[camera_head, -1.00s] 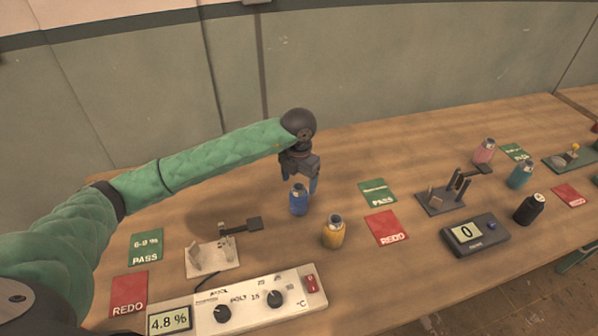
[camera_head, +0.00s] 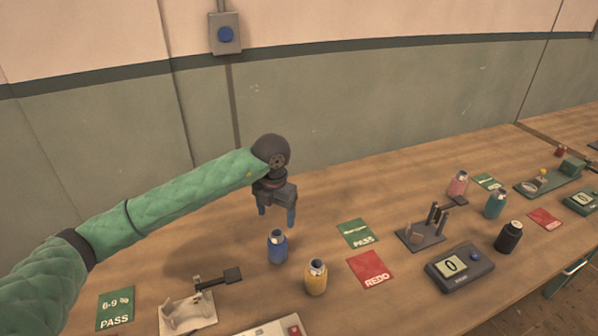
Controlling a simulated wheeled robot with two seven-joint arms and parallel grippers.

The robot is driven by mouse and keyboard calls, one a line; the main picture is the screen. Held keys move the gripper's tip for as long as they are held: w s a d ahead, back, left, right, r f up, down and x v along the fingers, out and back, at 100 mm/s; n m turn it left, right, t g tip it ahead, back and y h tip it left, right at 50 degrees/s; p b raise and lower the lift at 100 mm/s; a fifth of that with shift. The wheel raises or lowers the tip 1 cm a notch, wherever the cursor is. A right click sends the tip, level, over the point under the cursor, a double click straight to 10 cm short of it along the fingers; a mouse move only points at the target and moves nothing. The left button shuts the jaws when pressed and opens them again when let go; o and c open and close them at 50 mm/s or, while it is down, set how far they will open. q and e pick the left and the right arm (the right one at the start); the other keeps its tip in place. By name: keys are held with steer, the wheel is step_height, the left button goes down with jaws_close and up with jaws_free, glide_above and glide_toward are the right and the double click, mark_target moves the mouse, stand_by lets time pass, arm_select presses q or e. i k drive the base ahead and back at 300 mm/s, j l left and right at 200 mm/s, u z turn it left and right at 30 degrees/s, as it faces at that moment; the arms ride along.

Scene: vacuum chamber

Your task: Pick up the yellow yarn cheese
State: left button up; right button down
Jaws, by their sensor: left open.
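The yellow yarn cheese (camera_head: 316,278) is a yellow spool with a pale top core, standing upright on the wooden table near the lower middle. My left gripper (camera_head: 277,216) is open and empty, its fingers pointing down above and behind the blue spool (camera_head: 277,247). The yellow yarn cheese stands to the right of and nearer than the blue spool, apart from the gripper. My right gripper is not in the picture.
A green PASS card (camera_head: 357,233) and a red REDO card (camera_head: 370,268) lie right of the yellow spool. A white stand (camera_head: 188,312) is at its left. A dark display box (camera_head: 459,267), a black spool (camera_head: 508,237), and pink (camera_head: 458,184) and teal (camera_head: 496,204) spools stand farther right.

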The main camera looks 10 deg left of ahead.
mark_target(316, 273)
steer(key=k+l, duration=1.25)
